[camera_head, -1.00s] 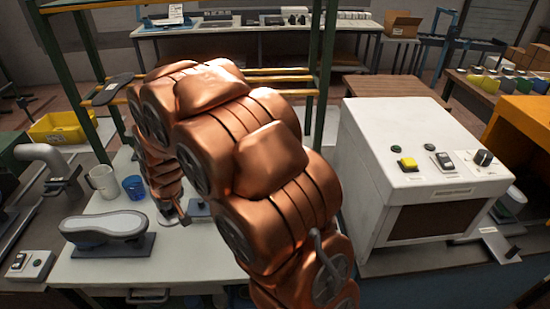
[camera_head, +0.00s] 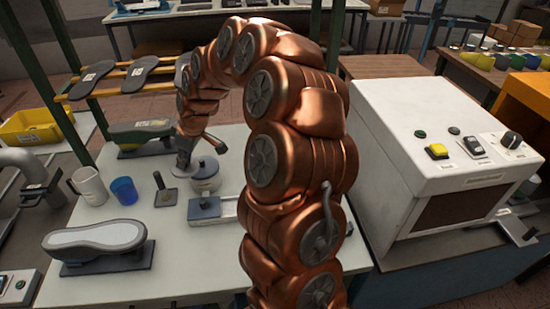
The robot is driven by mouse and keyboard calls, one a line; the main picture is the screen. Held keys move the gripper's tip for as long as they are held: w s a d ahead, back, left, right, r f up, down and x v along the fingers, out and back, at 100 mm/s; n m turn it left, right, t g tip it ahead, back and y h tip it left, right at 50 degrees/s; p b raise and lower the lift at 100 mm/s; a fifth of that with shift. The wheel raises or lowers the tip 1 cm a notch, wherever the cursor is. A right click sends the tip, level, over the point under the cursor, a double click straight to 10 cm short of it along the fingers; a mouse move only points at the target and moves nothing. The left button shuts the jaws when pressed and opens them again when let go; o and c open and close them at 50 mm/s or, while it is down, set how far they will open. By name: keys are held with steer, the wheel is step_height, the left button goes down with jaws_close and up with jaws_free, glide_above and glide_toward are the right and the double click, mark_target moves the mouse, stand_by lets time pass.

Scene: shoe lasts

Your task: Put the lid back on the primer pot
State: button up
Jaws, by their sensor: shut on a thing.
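The primer pot (camera_head: 206,186) is a small, pale, round pot on the white table, right of the blue cup. A light grey round lid (camera_head: 204,168) with a small knob shows at its top. I cannot tell whether the lid sits flat on the rim or is held just above it. My gripper (camera_head: 184,163) reaches down at the pot's upper left side, at the lid's edge. It is shut, apparently on the lid. The fingertips are small and partly hidden, so the exact grip is unclear.
A small dark-based tool (camera_head: 165,196) stands left of the pot, and a blue-grey block (camera_head: 205,208) in front. A blue cup (camera_head: 124,190), white mug (camera_head: 89,186) and shoe last (camera_head: 95,238) stand left. A white machine (camera_head: 430,150) stands right.

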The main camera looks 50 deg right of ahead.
steer(key=shift+s+d+f+n+g+y+b, duration=0.25)
steer(key=shift+s+d+f+n, duration=0.75)
steer(key=shift+s+d, duration=2.1)
steer(key=shift+s+d+f+n+g+y+b, duration=0.1)
steer(key=shift+s+d+f+n+y+b, duration=0.35)
steer(key=shift+s+d+f, duration=2.55)
steer(key=shift+s+d+r+n+g+y+b, duration=0.15)
steer(key=shift+s+d+n+b, duration=1.05)
steer(key=shift+d, duration=3.55)
steer(key=shift+s+f+m+p, duration=0.35)
steer(key=shift+s+f, duration=0.1)
steer(key=shift+f, duration=0.1)
steer(key=shift+f+b, duration=0.8)
steer(key=shift+d+b, duration=0.1)
steer(key=shift+b, duration=1.2)
steer(key=shift+f+b, duration=0.15)
steer(key=shift+b, duration=1.1)
